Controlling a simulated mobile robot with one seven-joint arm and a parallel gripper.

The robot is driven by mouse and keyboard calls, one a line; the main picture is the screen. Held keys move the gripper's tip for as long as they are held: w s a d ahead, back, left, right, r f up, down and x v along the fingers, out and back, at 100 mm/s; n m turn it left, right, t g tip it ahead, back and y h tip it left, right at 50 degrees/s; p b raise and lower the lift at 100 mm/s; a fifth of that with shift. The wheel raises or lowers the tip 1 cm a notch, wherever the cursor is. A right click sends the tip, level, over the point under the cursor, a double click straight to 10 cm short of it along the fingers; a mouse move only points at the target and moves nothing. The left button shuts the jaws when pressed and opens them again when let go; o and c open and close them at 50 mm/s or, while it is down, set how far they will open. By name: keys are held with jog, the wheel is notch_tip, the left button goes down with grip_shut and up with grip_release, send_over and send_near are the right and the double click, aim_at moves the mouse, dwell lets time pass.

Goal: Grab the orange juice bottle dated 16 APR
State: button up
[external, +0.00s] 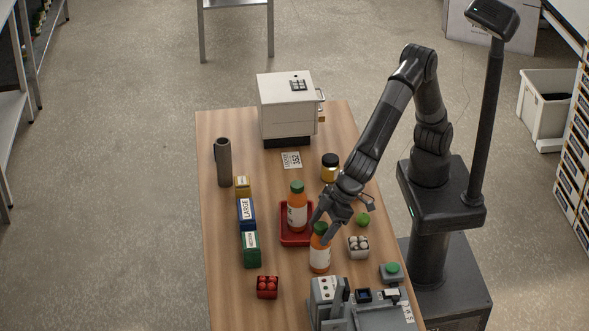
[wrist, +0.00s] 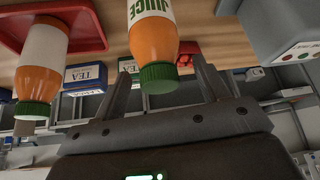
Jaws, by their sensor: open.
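Two orange juice bottles with green caps and white labels stand upright. One juice bottle (external: 320,251) stands on the bare table just in front of the red tray; the other bottle (external: 296,212) stands in the red tray (external: 284,239). No date can be read on either. My gripper (external: 335,214) is open beside the top of the front bottle. In the wrist view, which appears upside down, the front bottle (wrist: 153,40) shows "JUICE" and its cap lies between my open fingers (wrist: 163,72). The tray bottle (wrist: 40,62) is outside them, at left.
Left of the tray stand yellow, blue (external: 246,214) and green (external: 251,249) boxes and a dark cylinder (external: 223,162). A jar (external: 330,167), a green fruit (external: 363,219) and an egg carton (external: 358,246) stand at right. A grey machine (external: 355,310) stands at the front.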

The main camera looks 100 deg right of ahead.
jog(key=shift+x, duration=1.05)
jog(key=shift+c, duration=0.5)
jog(key=shift+f, duration=0.1)
grip_shut()
